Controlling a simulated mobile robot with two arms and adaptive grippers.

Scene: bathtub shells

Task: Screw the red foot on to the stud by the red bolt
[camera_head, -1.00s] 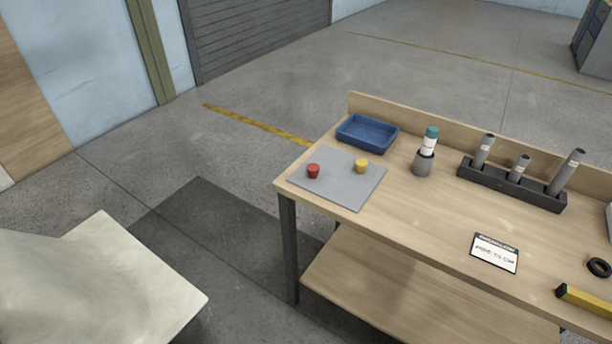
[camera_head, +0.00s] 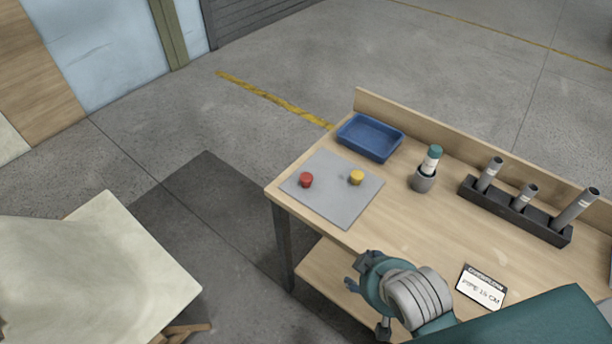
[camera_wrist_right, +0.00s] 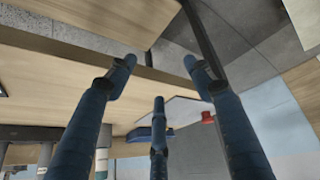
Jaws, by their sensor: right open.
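The red foot (camera_head: 306,180) is a small red cap standing on the grey mat (camera_head: 331,205) near the left end of the workbench. It also shows in the right wrist view (camera_wrist_right: 207,117), beyond my fingers. My right gripper (camera_head: 362,285) is at the bench's front edge, in front of and below the mat, apart from the red foot. Its three fingers are spread and empty in the right wrist view (camera_wrist_right: 160,75). A cream shell (camera_head: 95,260) is at lower left, partly cut off. I see no stud or red bolt. My left gripper is out of view.
A yellow foot (camera_head: 356,177) stands on the mat, right of the red one. Behind are a blue tray (camera_head: 370,137), a grey holder with a teal-capped bottle (camera_head: 431,160) and a black rack (camera_head: 513,211) of grey tubes. A label card (camera_head: 482,288) lies near my right arm.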

